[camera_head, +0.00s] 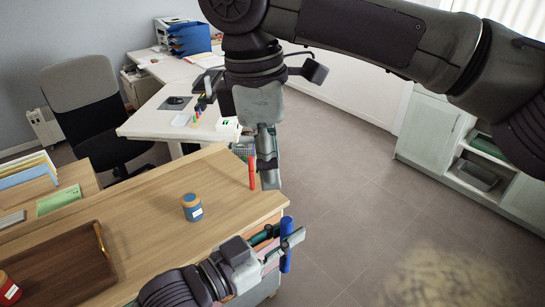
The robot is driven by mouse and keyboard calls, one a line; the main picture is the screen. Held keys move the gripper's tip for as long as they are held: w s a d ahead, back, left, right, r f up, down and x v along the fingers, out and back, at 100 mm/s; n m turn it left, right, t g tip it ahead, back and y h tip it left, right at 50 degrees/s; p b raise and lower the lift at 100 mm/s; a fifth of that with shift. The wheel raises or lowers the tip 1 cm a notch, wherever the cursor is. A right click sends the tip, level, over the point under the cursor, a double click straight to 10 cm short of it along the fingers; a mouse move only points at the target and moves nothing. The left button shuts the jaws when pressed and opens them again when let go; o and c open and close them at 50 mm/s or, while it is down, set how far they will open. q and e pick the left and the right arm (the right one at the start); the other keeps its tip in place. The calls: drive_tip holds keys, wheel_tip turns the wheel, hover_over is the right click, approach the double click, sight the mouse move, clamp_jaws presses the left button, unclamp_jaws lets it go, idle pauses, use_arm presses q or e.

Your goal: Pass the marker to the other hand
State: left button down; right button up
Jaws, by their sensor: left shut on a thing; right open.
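A blue marker (286,245) is upright in my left gripper (285,244), which is shut on it beyond the desk's right edge, over the drawers and floor side. My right gripper (267,178) hangs down from above, open, above and slightly left of the blue marker and apart from it. A slim red upright thing (251,173), like another marker, shows right beside the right gripper's fingers. I cannot tell whether it touches them. The gripper's fingers partly overlap one another in this view.
A white desk (150,122) and a black chair (90,110) stand behind. Open floor (400,220) lies to the right.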

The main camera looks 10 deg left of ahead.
sight(284, 219)
drive_tip(key=shift+h, duration=0.3)
drive_tip(key=f, duration=0.3)
drive_tip(key=d+f, duration=0.1)
drive_tip(key=f, duration=0.3)
drive_tip(key=d+f, duration=0.1)
drive_tip(key=f, duration=0.3)
drive_tip(key=shift+d+f, duration=0.15)
drive_tip(key=shift+d, duration=0.05)
clamp_jaws()
use_arm(q)
drive_tip(key=c, duration=1)
unclamp_jaws()
